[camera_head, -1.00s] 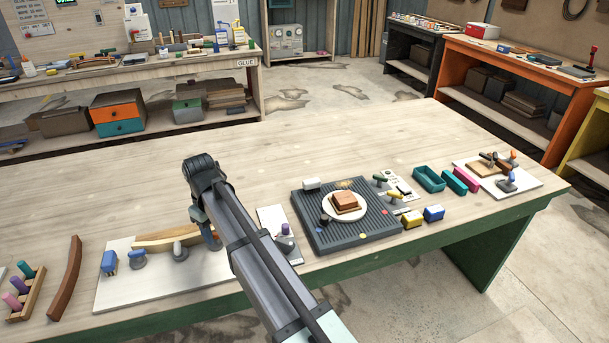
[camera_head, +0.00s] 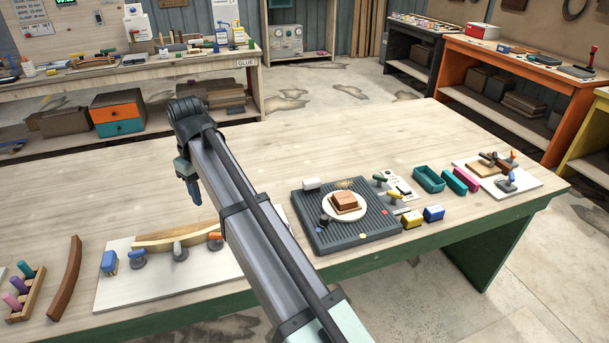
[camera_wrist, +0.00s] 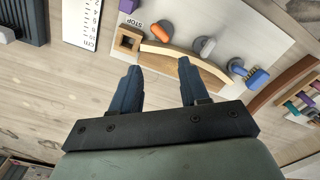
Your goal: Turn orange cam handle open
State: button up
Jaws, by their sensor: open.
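The orange cam handle (camera_head: 215,236) sits on a grey base at the right end of the curved wooden stringer (camera_head: 160,241), on a white board. It also shows in the wrist view (camera_wrist: 160,31), beside the stringer's end. Whether it is clamped or released I cannot tell. My gripper (camera_head: 191,196) is above the table, behind the stringer in the head view, apart from the handle. In the wrist view its two blue fingers (camera_wrist: 157,68) are spread with nothing between them. The handle lies beyond the fingertips there.
The table behind the board is clear.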

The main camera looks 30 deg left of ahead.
jog(key=a+m+y, duration=0.3)
jog(key=a, duration=0.2)
jog(key=w+d+f+m+y, duration=0.1)
jog(key=w+d+f+m, duration=0.15)
jog(key=w, duration=0.35)
jog(key=w+d+f+m, duration=0.2)
jog(key=w+d, duration=0.6)
jog(key=w, duration=0.1)
jog(key=w+d+f+m+t, duration=0.1)
jog(key=w+d+f+m, duration=0.1)
jog(key=w+d, duration=0.7)
jog(key=shift+w+f, duration=0.7)
jog(key=shift+w, duration=0.1)
jog(key=shift+o, duration=0.4)
